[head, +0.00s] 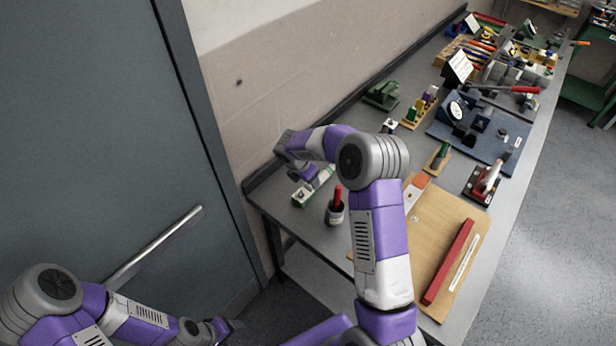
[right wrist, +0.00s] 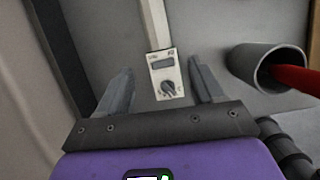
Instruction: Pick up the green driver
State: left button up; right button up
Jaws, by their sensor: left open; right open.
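A green-handled tool (head: 441,153), which looks like the green driver, lies on a small wooden holder on the bench, to the right of my right arm in the head view. It does not show in the right wrist view. My right gripper (right wrist: 160,82) is open and empty. It is over the far-left part of the bench, well away from the green-handled tool. My left gripper (head: 228,328) is open and low at the bottom left of the head view, in front of the door and off the bench.
A grey cup (head: 336,213) holding a red-handled tool stands beside my right arm; the cup also shows in the right wrist view (right wrist: 250,64). A wooden board (head: 425,235) with a red bar lies right of my arm. A blue mat (head: 470,150) carries several parts.

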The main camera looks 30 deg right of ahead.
jog(key=shift+w+d+n+h, duration=0.2)
jog(key=shift+d+n+h, duration=0.1)
jog(key=shift+d, duration=0.7)
jog(key=x, duration=0.7)
jog(key=shift+w+a+f, duration=0.1)
jog(key=shift+a, duration=0.2)
grip_shut()
